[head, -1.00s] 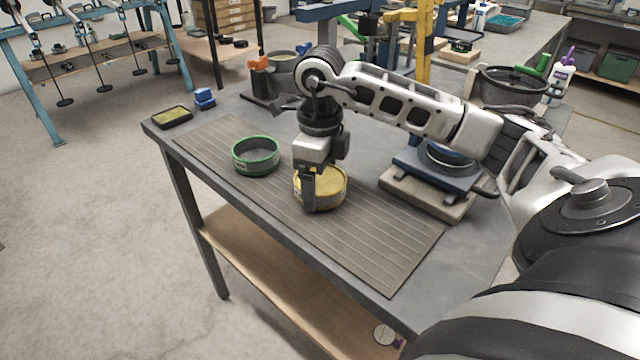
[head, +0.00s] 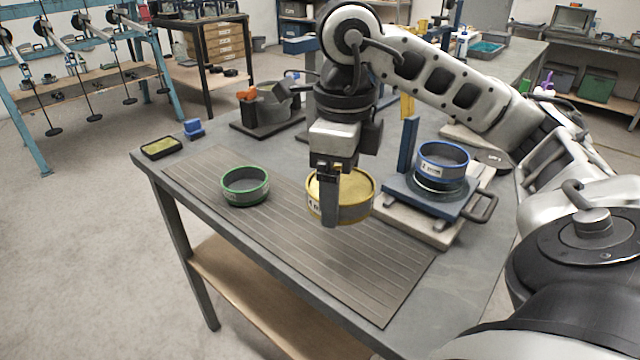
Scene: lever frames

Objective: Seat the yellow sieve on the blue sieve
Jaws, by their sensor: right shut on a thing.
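The yellow sieve (head: 354,200) is a round, shallow ring with a yellow rim. My right gripper (head: 330,215) is shut on its near left wall and holds it level, apparently above the ribbed mat. The blue sieve (head: 442,167) sits on a blue platform (head: 427,203) to the right of the yellow sieve, with its open top facing up. The green sieve (head: 245,187) stands on the mat to the left. My left gripper does not show.
The ribbed mat (head: 300,252) covers the front of the grey table. A blue post (head: 408,145) rises at the platform's back left. A black clamp stand (head: 268,110) is at the back. A yellow pad (head: 161,147) and a blue block (head: 194,129) lie at the left corner.

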